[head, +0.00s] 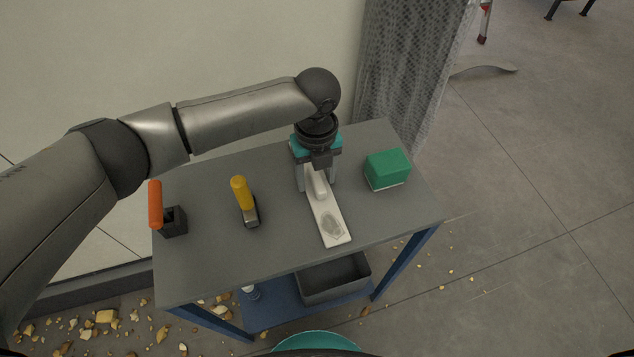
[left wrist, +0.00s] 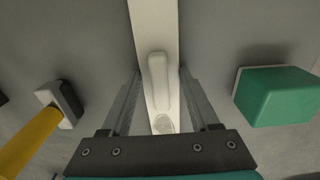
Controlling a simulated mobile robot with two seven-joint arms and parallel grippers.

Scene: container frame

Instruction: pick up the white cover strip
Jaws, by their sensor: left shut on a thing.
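My left gripper (head: 317,188) comes down from above over the strip's rear part. Its two fingers (left wrist: 155,95) stand on either side of the strip's raised ridge, shut on it. The strip appears to rest on the tabletop; I cannot tell any lift. My right gripper is not in view.
The grey table (head: 275,255) also holds a green block (head: 387,168) to the right, a yellow-handled tool (head: 241,194) and an orange-handled tool (head: 155,205) to the left. A dark bin (head: 335,281) sits on the lower shelf. Rubble (head: 105,317) litters the floor at left.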

